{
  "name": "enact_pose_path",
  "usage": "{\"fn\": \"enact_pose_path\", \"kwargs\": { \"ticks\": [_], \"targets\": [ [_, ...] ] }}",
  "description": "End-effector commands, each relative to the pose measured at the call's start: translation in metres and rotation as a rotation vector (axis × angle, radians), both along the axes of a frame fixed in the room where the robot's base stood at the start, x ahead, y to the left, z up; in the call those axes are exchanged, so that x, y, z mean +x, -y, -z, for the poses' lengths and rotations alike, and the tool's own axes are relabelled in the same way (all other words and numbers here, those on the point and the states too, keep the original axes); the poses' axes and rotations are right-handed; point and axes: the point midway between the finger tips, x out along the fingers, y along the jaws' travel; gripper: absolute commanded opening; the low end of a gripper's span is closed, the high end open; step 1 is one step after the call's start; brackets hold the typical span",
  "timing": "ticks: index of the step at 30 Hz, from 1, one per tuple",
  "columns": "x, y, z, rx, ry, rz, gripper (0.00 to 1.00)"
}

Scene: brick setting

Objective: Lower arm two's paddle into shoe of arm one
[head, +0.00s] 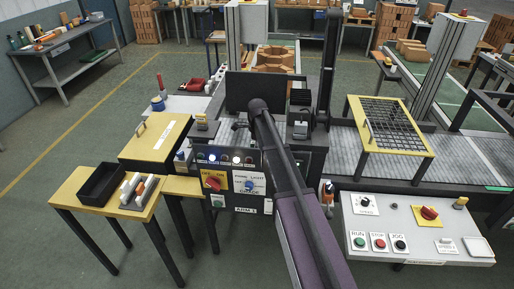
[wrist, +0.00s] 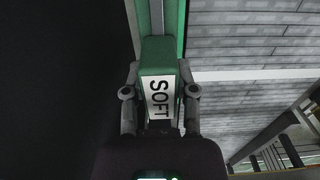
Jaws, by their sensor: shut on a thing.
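In the wrist view my gripper (wrist: 160,92) is shut on a green block (wrist: 158,48) with a white label reading SOFT. One finger presses each side of the block. A green strip with a pale vertical rail runs on beyond it. In the head view my purple and dark arm reaches to the dark machine (head: 238,158) in the middle, and hides the gripper and the block there. I cannot tell which part is arm two's paddle or the shoe of arm one. A plate on the machine front reads ARM with a number too small to be sure of.
A button panel (head: 415,228) stands at the front right. A yellow-framed grate (head: 429,150) lies over the grey conveyor (head: 350,152). A yellow-topped table (head: 95,207) with a black tray (head: 103,183) stands at the left. A dark surface fills the wrist view's left side.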

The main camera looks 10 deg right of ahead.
Motion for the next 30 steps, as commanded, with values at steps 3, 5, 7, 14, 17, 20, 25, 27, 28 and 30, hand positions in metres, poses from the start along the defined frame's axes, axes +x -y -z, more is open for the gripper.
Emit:
{"fn": "enact_pose_path", "kwargs": {
  "ticks": [3,5,7,14,17,20,25,27,28,30],
  "targets": [
    [0.000,0.000,0.003,0.000,0.000,0.000,0.00],
    [0.000,0.000,0.004,0.000,0.000,0.000,0.00],
    [0.000,0.000,0.005,0.000,0.000,0.000,0.00],
    [0.000,0.000,0.009,0.000,0.000,0.000,0.00],
    [0.000,0.000,0.011,0.000,0.000,0.000,0.00],
    [0.000,0.000,0.012,0.000,0.000,0.000,0.00],
    [0.000,0.000,0.015,0.000,0.000,0.000,0.00],
    [0.000,0.000,0.017,0.000,0.000,0.000,0.00],
    [0.000,0.000,0.017,0.000,0.000,0.000,0.00],
    [0.000,0.000,0.018,0.000,0.000,0.000,0.00]
  ]
}}
